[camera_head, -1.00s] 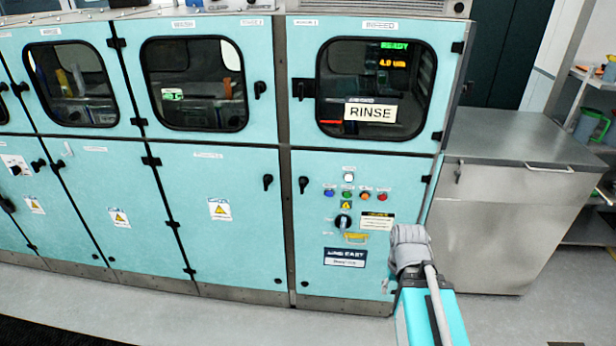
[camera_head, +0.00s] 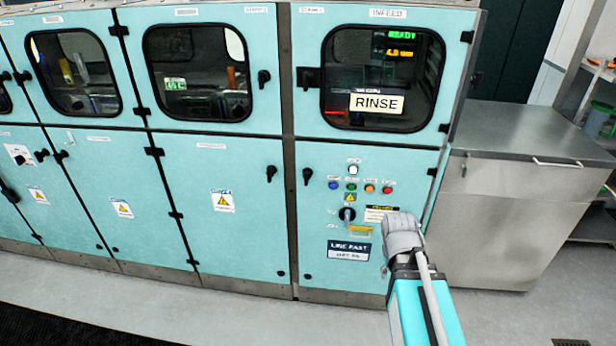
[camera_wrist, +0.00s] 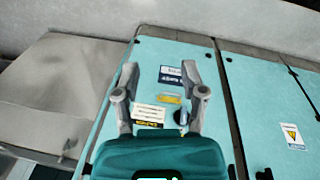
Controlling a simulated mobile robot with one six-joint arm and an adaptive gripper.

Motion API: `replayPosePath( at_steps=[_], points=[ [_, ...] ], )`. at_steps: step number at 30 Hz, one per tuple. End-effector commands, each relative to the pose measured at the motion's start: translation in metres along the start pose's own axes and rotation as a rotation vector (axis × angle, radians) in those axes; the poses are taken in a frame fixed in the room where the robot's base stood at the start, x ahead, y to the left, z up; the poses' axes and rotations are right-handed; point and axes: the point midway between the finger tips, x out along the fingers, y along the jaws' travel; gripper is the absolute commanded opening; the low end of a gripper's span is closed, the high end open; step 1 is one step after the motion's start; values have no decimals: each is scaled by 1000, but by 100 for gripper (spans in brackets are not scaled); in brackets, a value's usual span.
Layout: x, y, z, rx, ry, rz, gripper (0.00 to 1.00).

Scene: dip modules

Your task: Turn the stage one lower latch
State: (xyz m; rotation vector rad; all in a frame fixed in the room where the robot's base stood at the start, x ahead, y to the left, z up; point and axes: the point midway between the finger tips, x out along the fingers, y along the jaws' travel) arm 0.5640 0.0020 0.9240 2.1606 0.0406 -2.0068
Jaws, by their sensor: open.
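In the head view a black lower latch (camera_head: 307,176) sits at the upper left of the right-hand lower door (camera_head: 325,262). It hangs roughly upright. A second lower latch (camera_head: 270,173) is just left of it on the neighbouring door. I cannot read the small labels well enough to tell the stages apart with certainty. Both latches show at the bottom edge of the wrist view, partly cut off. My gripper (camera_wrist: 160,70) is open and empty in the wrist view, in front of the right-hand door and apart from the latches.
A rotary switch (camera_head: 347,214) and several coloured buttons (camera_head: 370,188) are on the same door, right of the latch. Two upper latches sit above. A steel cabinet (camera_head: 500,215) stands at the right. The floor (camera_head: 250,315) in front is clear.

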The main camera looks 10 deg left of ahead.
Motion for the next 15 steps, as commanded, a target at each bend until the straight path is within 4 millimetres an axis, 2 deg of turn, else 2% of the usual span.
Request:
replayPosePath(
  at_steps=[1, 7, 11, 15],
  points=[
    [9, 0, -12, -55, 23, 41, 54],
    [24, 4, -66, -380, 135, 289, 54],
    [25, -1, -109, -645, 195, 494, 54],
    [18, -18, -155, -938, 230, 730, 54]
  ],
)
